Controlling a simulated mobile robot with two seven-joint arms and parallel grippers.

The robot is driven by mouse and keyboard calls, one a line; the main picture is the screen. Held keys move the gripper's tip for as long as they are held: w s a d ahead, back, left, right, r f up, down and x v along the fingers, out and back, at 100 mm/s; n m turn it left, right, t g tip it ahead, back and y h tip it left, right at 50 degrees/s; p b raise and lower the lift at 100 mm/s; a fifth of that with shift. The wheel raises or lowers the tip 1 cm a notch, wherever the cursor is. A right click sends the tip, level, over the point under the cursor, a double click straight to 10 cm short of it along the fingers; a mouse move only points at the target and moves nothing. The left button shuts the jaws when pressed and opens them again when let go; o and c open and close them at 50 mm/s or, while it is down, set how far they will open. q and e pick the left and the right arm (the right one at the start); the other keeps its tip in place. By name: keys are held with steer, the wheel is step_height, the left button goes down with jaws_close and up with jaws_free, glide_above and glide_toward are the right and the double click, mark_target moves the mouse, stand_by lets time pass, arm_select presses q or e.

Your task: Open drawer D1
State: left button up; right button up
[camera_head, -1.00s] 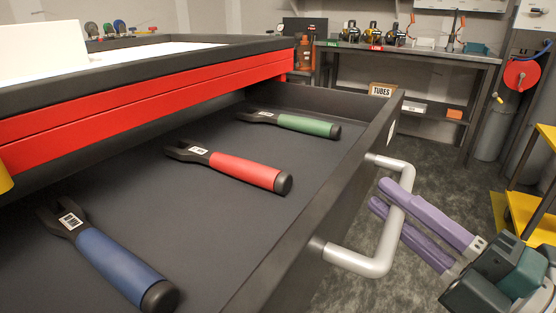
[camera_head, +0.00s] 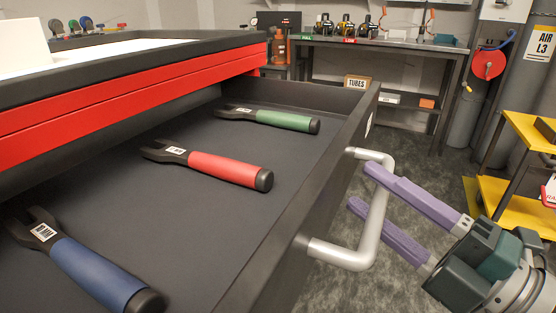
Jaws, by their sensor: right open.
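A dark drawer (camera_head: 318,184) stands pulled out from under the red-fronted cabinet (camera_head: 150,100), its inside in plain view. A silver bar handle (camera_head: 368,240) is fixed to its front; the drawer's label is not readable. My right gripper (camera_head: 360,187) is open, its two purple fingers spread at the handle. The fingers cross the bar in the picture, one finger higher and one lower; whether they touch it I cannot tell. My left gripper is out of view.
The drawer holds tools with green (camera_head: 287,121), red (camera_head: 225,169) and blue (camera_head: 95,272) grips. A yellow stand (camera_head: 497,203) is at the right, beyond my right gripper. A bench (camera_head: 400,53) with a TUBES box (camera_head: 358,81) stands behind. Grey floor lies between.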

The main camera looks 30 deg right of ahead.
steer(key=v, duration=1)
steer(key=shift+w, duration=0.15)
